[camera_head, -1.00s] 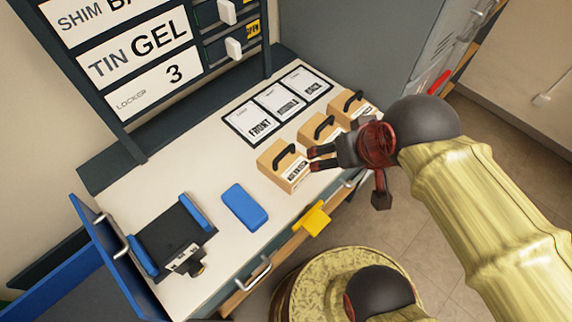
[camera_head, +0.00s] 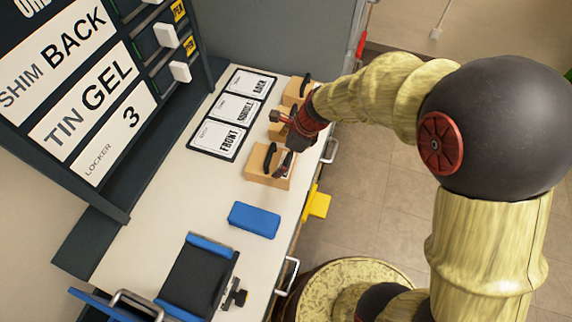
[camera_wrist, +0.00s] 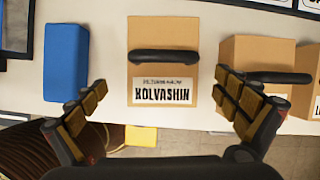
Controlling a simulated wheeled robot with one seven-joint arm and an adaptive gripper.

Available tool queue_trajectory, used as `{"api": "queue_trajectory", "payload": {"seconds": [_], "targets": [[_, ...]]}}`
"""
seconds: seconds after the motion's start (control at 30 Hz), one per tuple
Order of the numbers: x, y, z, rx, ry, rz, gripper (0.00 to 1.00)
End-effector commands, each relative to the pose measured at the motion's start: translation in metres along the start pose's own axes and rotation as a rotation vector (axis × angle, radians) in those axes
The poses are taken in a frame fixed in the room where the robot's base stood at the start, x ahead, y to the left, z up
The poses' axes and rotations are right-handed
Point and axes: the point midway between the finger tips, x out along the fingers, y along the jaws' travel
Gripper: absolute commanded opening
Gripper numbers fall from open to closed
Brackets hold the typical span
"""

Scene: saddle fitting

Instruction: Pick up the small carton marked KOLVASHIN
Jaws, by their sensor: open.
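The KOLVASHIN carton (camera_wrist: 163,65) is a small tan box with a black carry handle on top and a white printed label. It stands upright in the middle of the wrist view. In the head view it is the carton (camera_head: 258,168) nearest the blue block, partly hidden by my gripper. My gripper (camera_wrist: 165,103) is open and empty, with one padded finger to each side of the carton's label end in the picture. A gap shows between each finger and the carton. In the head view my gripper (camera_head: 281,142) hangs over the row of cartons.
A second carton (camera_wrist: 255,55) stands close on the right, and my right finger overlaps it. A third carton (camera_head: 297,88) stands beyond. A blue block (camera_head: 254,220) lies on the bench (camera_head: 170,215). Label cards (camera_head: 230,108) lie behind the cartons. A yellow piece (camera_head: 317,204) juts from the bench edge.

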Motion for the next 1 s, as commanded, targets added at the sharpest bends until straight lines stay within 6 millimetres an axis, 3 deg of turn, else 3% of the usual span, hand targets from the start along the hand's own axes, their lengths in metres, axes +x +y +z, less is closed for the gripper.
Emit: {"api": "queue_trajectory", "payload": {"seconds": [0.47,0.73,1.0], "targets": [[0.045,-0.001,0.002,0.049,-0.001,0.007,1.0],[0.083,-0.004,0.004,0.046,0.0,0.008,1.0],[0.086,-0.004,0.005,0.047,-0.001,0.006,1.0]]}}
